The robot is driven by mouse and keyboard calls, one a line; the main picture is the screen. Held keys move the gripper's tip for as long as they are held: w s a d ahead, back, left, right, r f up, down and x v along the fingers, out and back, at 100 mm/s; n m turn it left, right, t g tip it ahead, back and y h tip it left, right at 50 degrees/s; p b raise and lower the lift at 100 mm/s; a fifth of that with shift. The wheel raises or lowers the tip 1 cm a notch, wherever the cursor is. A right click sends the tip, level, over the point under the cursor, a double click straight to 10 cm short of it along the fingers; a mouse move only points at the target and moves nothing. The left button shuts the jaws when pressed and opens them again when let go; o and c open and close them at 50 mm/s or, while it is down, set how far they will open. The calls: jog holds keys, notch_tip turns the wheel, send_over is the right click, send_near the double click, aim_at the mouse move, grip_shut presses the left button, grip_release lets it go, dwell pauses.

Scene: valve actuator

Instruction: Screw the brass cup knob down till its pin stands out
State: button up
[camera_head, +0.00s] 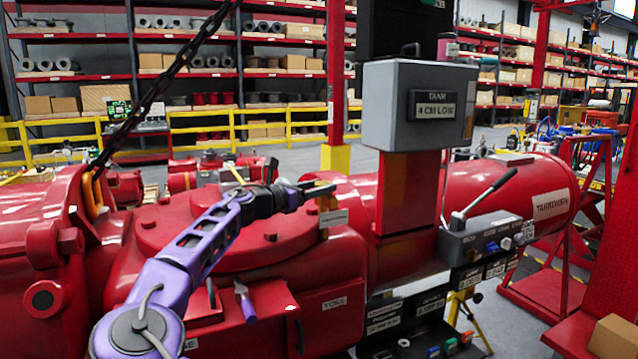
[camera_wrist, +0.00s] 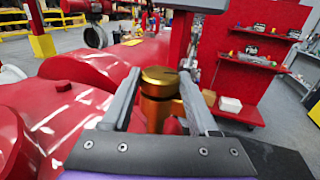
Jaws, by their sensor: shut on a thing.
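The brass cup knob (camera_wrist: 160,84) stands upright in the middle of the wrist view, a gold cylinder with a wider cap on a narrower neck. My gripper (camera_wrist: 160,98) has one grey finger on each side of the knob and is shut on it. No pin can be made out standing from the knob's top; a small dark mark shows there.
A grey box (camera_head: 418,105) labelled TANK stands on a red post right of my gripper. A lever panel (camera_head: 485,238) lies right of the post. A heavy chain (camera_head: 165,80) hangs at the left. A purple-handled tool (camera_head: 244,300) rests on the actuator's front.

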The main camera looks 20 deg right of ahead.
jog(key=shift+f, duration=0.15)
jog(key=o, duration=1.4)
jog(key=v, duration=1.7)
jog(key=shift+s+a, duration=0.1)
jog(key=shift+a, duration=0.05)
